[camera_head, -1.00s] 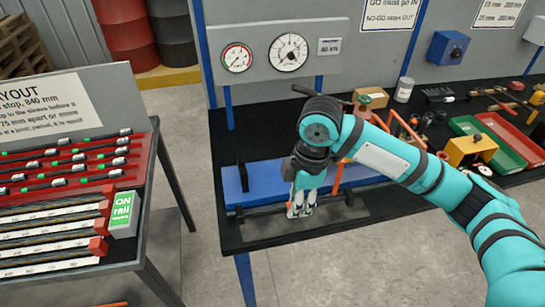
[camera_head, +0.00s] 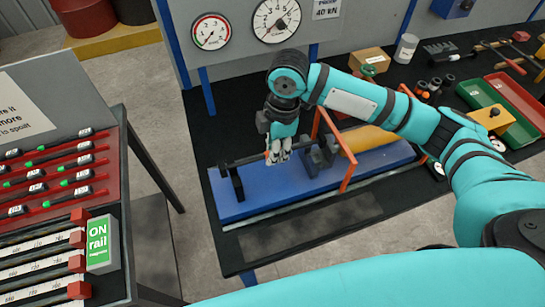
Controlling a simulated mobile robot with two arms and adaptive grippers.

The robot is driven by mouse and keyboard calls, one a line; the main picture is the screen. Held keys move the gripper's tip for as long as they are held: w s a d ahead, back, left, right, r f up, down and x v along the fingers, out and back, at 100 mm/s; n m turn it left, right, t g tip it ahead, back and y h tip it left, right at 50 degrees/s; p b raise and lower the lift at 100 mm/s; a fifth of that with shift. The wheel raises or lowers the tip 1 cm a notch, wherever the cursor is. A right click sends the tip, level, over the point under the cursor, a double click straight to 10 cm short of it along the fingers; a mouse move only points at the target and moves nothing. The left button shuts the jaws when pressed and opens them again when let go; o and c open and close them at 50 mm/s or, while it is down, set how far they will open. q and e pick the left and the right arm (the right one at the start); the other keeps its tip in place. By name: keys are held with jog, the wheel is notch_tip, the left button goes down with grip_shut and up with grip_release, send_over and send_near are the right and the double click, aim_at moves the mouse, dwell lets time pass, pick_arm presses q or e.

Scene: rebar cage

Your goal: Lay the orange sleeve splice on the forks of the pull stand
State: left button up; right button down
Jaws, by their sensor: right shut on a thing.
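My right gripper (camera_head: 278,152) is shut on a dark bar, the sleeve splice (camera_head: 247,158), near its middle. No orange shows on the splice, and the fingers hide part of it. The splice lies roughly level over the blue pull stand (camera_head: 275,198), along its length. Its left end is at the black left fork (camera_head: 238,188); its right end meets the dark grey blocks (camera_head: 318,160). I cannot tell if it touches the forks or hovers just above. My left gripper is not in view.
An orange frame (camera_head: 349,165) stands over the stand, right of the gripper. A bare grey mat (camera_head: 310,225) lies in front. Gauges (camera_head: 276,18) are behind. A rack of bars (camera_head: 50,170) is at left. Trays (camera_head: 503,105) and small parts are at right.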

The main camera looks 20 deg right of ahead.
jog(key=shift+f, duration=0.55)
jog(key=shift+w+f, duration=0.1)
jog(key=shift+f, duration=0.2)
jog(key=shift+w+f, duration=0.1)
jog(key=shift+f, duration=0.25)
notch_tip(320, 180, down, 3)
jog(key=shift+f+p, duration=0.15)
jog(key=shift+p, duration=0.35)
jog(key=shift+f, duration=0.1)
jog(key=c, duration=1.2)
grip_release()
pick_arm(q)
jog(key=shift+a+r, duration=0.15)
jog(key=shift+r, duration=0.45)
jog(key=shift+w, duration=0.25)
